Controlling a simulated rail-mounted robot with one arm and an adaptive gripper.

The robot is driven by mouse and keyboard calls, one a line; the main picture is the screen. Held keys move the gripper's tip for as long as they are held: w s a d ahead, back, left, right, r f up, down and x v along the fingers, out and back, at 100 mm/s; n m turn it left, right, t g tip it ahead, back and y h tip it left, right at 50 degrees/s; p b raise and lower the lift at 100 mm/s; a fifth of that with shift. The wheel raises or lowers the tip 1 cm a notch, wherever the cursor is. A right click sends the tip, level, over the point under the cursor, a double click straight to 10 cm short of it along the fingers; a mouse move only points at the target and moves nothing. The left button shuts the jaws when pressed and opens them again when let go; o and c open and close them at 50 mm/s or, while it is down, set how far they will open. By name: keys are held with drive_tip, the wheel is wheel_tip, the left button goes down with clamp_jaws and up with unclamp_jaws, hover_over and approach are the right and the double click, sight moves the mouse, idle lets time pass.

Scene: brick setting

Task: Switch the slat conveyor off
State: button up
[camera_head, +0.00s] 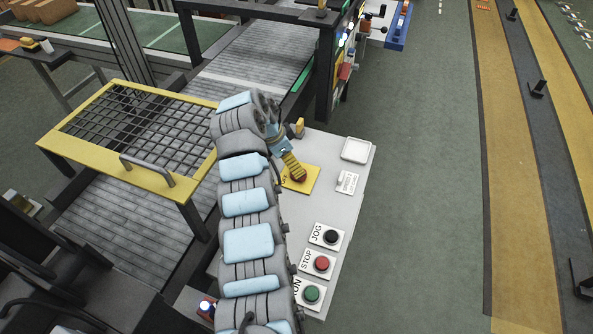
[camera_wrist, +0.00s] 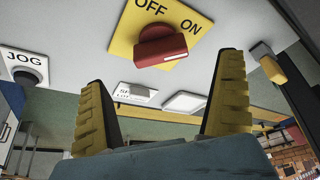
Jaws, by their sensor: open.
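A red rotary switch (camera_wrist: 161,48) sits on a yellow plate (camera_wrist: 196,24) marked OFF and ON in the wrist view. In the head view the yellow plate (camera_head: 312,181) lies on the light panel, and the red knob is mostly hidden by my gripper (camera_head: 295,170). In the wrist view my gripper (camera_wrist: 163,72) is open, its yellow-ridged fingers spread to either side, with the switch ahead between them. No contact shows. The slat conveyor (camera_head: 115,225) runs left of the panel, under a yellow-framed mesh guard.
The panel (camera_head: 350,215) also carries a black JOG button (camera_head: 331,237), a red STOP button (camera_head: 322,263) and a green button (camera_head: 312,294), all near my arm. A white tray (camera_head: 356,150) sits at its far corner. Mesh guard (camera_head: 130,135) stands left.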

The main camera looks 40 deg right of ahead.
drive_tip(key=b+x, duration=0.1)
drive_tip(key=x, duration=0.5)
drive_tip(key=shift+d+f, duration=0.1)
drive_tip(key=shift+f, duration=0.05)
drive_tip(key=c, duration=1.2)
